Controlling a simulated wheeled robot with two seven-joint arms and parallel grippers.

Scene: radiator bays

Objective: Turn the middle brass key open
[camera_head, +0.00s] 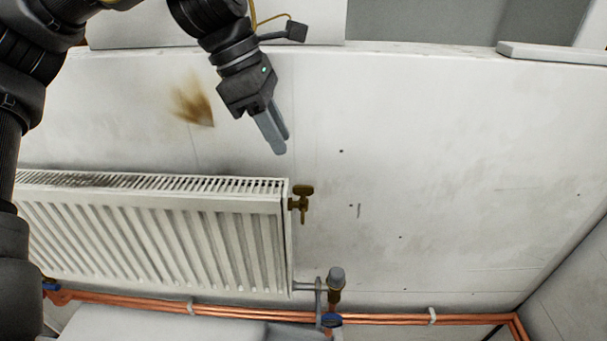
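One brass key (302,198) shows, mounted at the right end of the white radiator (155,235), near its upper corner. Its flat handle is on top and its stem points down. No other brass key like it is in view. My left gripper (277,146) hangs in front of the wall, above and a little left of the key, apart from it. Its grey fingers point down to the right and look close together, with nothing seen between them. Whether they are fully shut is unclear from this angle. My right gripper is not in view.
Copper pipes (390,318) run along the wall's foot. A grey-capped valve (336,282) stands below the key at the radiator's lower right. A brown stain (193,103) marks the wall (430,160). The wall right of the key is clear.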

